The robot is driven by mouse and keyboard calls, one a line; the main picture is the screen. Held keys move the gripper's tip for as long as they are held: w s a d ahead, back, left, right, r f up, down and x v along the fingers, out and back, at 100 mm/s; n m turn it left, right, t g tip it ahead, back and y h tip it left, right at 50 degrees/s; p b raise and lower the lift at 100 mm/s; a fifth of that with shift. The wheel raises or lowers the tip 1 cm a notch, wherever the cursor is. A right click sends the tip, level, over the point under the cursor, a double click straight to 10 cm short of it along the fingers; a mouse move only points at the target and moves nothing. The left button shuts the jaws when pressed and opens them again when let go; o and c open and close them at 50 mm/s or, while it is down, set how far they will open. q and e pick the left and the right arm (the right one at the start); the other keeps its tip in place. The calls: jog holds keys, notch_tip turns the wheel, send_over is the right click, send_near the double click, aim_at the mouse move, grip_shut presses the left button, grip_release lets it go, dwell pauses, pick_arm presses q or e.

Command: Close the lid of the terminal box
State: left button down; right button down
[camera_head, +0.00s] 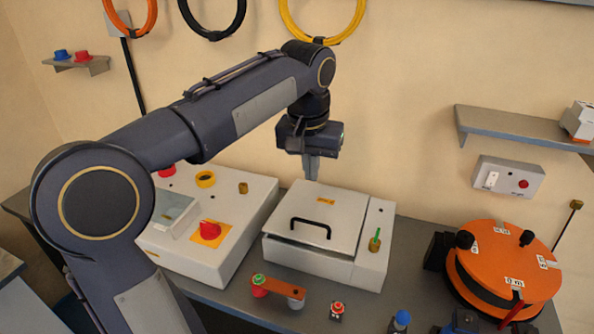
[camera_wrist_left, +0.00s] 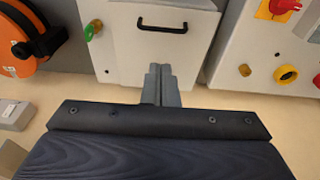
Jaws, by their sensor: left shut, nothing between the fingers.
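The terminal box (camera_head: 372,262) is a light grey box on the bench. Its lid (camera_head: 318,212) has a black handle (camera_head: 310,228) and lies nearly flat over the box, with a dark narrow gap along its front edge. In the left wrist view the lid (camera_wrist_left: 150,45) and handle (camera_wrist_left: 162,24) show at the top. The right gripper is not in view.
Left of the box stands a grey control unit (camera_head: 240,205) with a red knob (camera_head: 207,229). An orange reel (camera_head: 505,262) stands at the right. A small orange piece (camera_head: 284,287) and a red button (camera_head: 337,306) lie in front. A shelf (camera_head: 515,126) is on the wall.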

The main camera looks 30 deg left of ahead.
pick_arm(q)
jog(key=r, duration=0.1)
send_over(310, 235)
jog(key=shift+g, duration=0.4)
jog(key=f, duration=1.3)
jog(key=shift+w+f, duration=0.2)
jog(key=shift+f, duration=0.2)
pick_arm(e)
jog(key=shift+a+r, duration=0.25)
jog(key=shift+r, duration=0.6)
